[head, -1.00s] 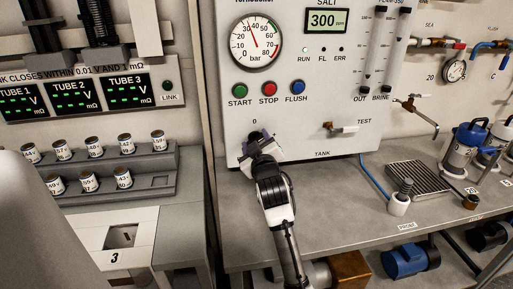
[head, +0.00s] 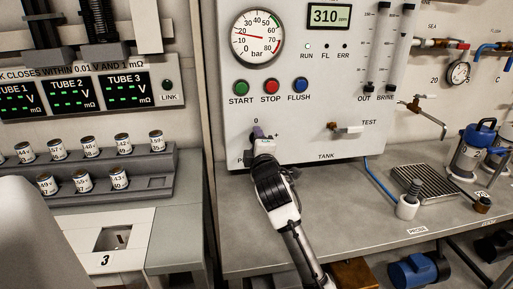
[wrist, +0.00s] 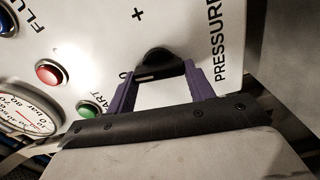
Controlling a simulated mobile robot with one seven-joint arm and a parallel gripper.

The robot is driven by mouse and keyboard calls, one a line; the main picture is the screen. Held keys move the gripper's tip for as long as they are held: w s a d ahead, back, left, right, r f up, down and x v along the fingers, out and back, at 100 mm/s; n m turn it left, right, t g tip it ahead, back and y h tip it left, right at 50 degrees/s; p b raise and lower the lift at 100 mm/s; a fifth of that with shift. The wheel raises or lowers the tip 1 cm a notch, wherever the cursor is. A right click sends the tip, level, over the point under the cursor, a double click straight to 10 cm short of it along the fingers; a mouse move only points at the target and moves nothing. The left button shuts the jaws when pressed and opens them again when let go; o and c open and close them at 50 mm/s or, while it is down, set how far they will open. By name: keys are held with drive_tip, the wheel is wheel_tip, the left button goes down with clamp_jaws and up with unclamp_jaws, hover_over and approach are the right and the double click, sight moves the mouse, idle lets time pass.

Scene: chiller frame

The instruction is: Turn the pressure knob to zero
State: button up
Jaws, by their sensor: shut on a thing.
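The black pressure knob (wrist: 158,63) sits on the white panel between my gripper's two purple fingers in the wrist view. My gripper (wrist: 163,85) is shut on it, one finger on each side. In the head view my gripper (head: 261,134) is at the lower left of the panel, and it and my arm mostly hide the knob. A "0" shows above it and a "+" to its right. The round bar gauge (head: 257,37) has its red needle pointing left, near 20. The gauge is partly visible in the wrist view (wrist: 28,118).
Green (head: 241,87), red (head: 271,86) and blue (head: 299,85) buttons sit above my gripper. The display (head: 329,15) reads 310 ppm. The bench (head: 330,205) below holds a probe (head: 408,200) and a grate.

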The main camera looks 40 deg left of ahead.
drive_tip(key=shift+f+n, duration=0.1)
drive_tip(key=shift+n, duration=0.6)
drive_tip(key=o, duration=1)
drive_tip(key=shift+d+b, duration=0.1)
drive_tip(key=shift+b, duration=0.2)
drive_tip(key=b+v, duration=0.2)
drive_tip(key=v, duration=1.1)
drive_tip(key=shift+s+d+b, duration=0.25)
drive_tip(key=shift+b, duration=0.05)
